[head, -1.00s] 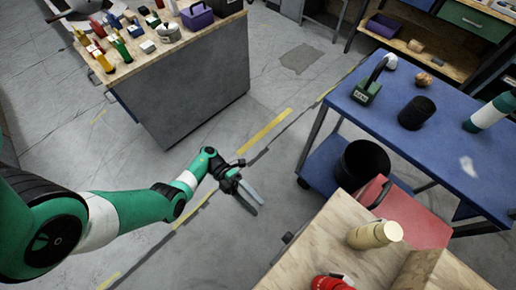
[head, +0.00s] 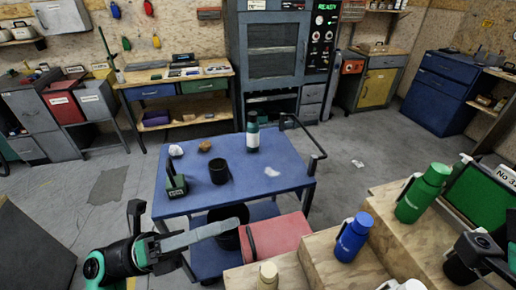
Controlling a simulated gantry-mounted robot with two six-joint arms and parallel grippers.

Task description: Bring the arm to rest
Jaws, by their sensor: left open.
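My left gripper (head: 215,231) is at the lower left of the head view, on a green and black wrist. Its pale grey fingers point right, seen nearly edge-on, so the gap between them is hard to see. It is open and I see nothing held in it. In the picture the fingers lie in front of the lower shelf of the blue cart and a black bin (head: 229,238). I see only the wrist end of this arm.
A blue cart (head: 262,184) carries a black cup (head: 219,171) and a green-white bottle (head: 252,137). A red case (head: 277,238) and a stepped wooden stand (head: 326,268) with blue (head: 353,240) and green (head: 422,195) bottles are right of the gripper. Open floor (head: 60,210) lies left.

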